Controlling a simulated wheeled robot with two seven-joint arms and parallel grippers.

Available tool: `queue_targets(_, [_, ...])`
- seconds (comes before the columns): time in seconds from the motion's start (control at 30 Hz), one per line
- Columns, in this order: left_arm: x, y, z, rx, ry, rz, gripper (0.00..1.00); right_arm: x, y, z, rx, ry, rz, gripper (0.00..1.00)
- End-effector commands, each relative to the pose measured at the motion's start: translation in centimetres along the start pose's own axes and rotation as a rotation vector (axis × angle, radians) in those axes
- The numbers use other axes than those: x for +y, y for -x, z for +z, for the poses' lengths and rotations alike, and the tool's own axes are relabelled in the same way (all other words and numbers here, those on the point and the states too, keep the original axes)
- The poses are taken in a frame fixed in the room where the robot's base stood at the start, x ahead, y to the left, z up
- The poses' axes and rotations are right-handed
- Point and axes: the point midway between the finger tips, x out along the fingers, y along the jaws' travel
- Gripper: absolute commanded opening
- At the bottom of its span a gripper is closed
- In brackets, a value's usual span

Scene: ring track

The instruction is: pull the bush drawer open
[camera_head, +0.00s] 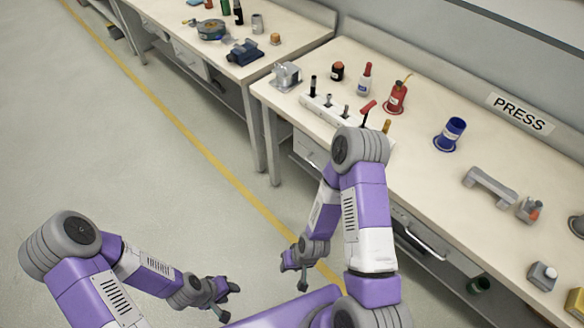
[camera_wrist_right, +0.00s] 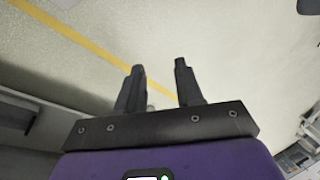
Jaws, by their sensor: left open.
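Under the right bench, a drawer front with a bar handle (camera_head: 420,235) shows right of my right arm, and a pale drawer front (camera_head: 310,149) shows left of that arm. I cannot read which one is the bush drawer; both look shut, and my arm hides part of the bench front. My right gripper (camera_head: 293,277) hangs over the floor in front of the bench, apart from both drawers. In the right wrist view its fingers (camera_wrist_right: 159,70) are spread with nothing between them. My left gripper (camera_head: 230,302) is open and empty over the floor, farther left.
The floor (camera_head: 100,130) left of the yellow line is clear.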

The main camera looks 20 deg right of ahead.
Motion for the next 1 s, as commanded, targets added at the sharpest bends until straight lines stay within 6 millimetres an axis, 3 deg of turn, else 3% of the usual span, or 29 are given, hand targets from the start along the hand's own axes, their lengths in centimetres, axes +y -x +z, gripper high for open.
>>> queue_targets(0.1, [-0.4, -1.1, 0.0, 0.000, -0.001, 0.001, 0.43, 4.7, -2.7, -3.8, 0.157, 0.130, 0.156, 0.36])
queue_targets(0.2, [-0.7, -2.0, -0.1, 0.000, -0.001, 0.001, 0.43, 9.9, -3.6, -8.8, 0.332, 0.334, 0.374, 0.36])
queue_targets(0.3, [-1.0, -2.8, -0.1, 0.000, -0.001, 0.001, 0.43, 13.9, -2.1, -14.4, 0.504, 0.582, 0.625, 0.36])
queue_targets(0.37, [-1.2, -3.2, -0.1, 0.000, -0.001, 0.000, 0.43, 15.2, -0.4, -17.6, 0.596, 0.733, 0.777, 0.36])
queue_targets(0.5, [-1.4, -3.9, -0.2, 0.000, 0.000, 0.000, 0.43, 15.5, 4.0, -23.1, 0.762, 1.024, 1.077, 0.36])
queue_targets(0.63, [-1.6, -4.2, -0.2, 0.000, 0.000, 0.000, 0.43, 14.5, 6.8, -25.7, 0.849, 1.176, 1.247, 0.36])
queue_targets(0.77, [-1.6, -4.4, -0.2, 0.000, 0.000, 0.000, 0.43, 14.1, 7.7, -27.1, 0.881, 1.225, 1.307, 0.36])
queue_targets(1.0, [-2.0, -5.3, -0.2, 0.000, 0.000, 0.000, 0.43, 15.0, 7.3, -30.6, 0.882, 1.223, 1.308, 0.36])
